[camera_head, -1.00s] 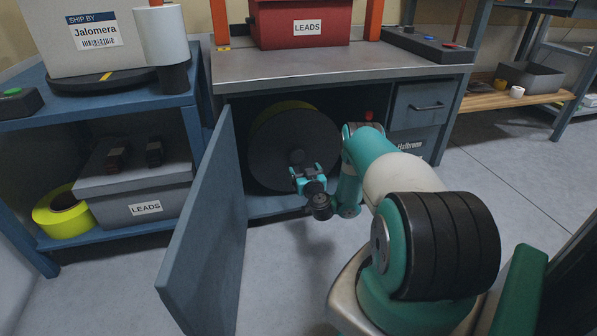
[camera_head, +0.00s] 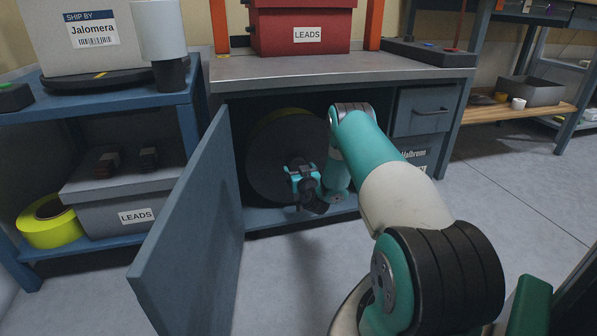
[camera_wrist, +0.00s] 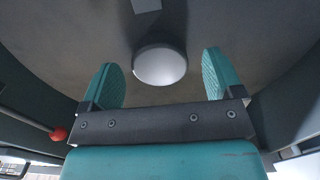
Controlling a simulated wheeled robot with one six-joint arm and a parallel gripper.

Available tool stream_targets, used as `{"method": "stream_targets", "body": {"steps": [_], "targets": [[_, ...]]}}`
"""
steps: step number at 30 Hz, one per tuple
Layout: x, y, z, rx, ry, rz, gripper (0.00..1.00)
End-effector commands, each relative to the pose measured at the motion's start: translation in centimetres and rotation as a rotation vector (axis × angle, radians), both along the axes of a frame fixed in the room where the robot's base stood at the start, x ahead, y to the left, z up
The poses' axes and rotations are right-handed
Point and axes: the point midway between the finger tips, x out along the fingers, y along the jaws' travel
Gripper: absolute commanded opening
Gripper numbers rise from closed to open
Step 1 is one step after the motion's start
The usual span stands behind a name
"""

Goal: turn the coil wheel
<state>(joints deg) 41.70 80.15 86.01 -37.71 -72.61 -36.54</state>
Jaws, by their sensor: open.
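The coil wheel (camera_head: 268,150) is a large dark disc with a yellow-green band at its rim. It stands upright inside the cabinet under the bench. My gripper (camera_head: 301,168) is in front of the wheel's face, near its middle. In the wrist view, my gripper (camera_wrist: 165,84) is open, its two teal fingers apart. A round pale hub or knob (camera_wrist: 160,66) on the wheel's face (camera_wrist: 95,25) shows between and just beyond the fingertips. I cannot tell whether the fingers touch it. In the head view my gripper hides this knob.
The blue cabinet door (camera_head: 190,225) stands open to the left. The bench top (camera_head: 330,68) is above my gripper, with a red LEADS box (camera_head: 300,30) on it. A drawer (camera_head: 422,110) is at the right. A red knob (camera_wrist: 58,134) shows at lower left in the wrist view.

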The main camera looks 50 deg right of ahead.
Motion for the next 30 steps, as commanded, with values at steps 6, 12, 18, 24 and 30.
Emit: {"method": "stream_targets", "body": {"steps": [6,12,18,24,30], "targets": [[0.86,-0.58,0.08,0.000,-0.002,-0.003,0.86],[0.98,-0.76,0.15,0.001,-0.002,-0.006,0.86],[0.97,-0.76,0.15,0.001,-0.002,-0.006,0.77],[0.95,-0.76,0.14,0.001,-0.002,-0.006,0.31],[0.94,-0.77,0.13,-0.003,0.001,-0.006,0.18]]}}
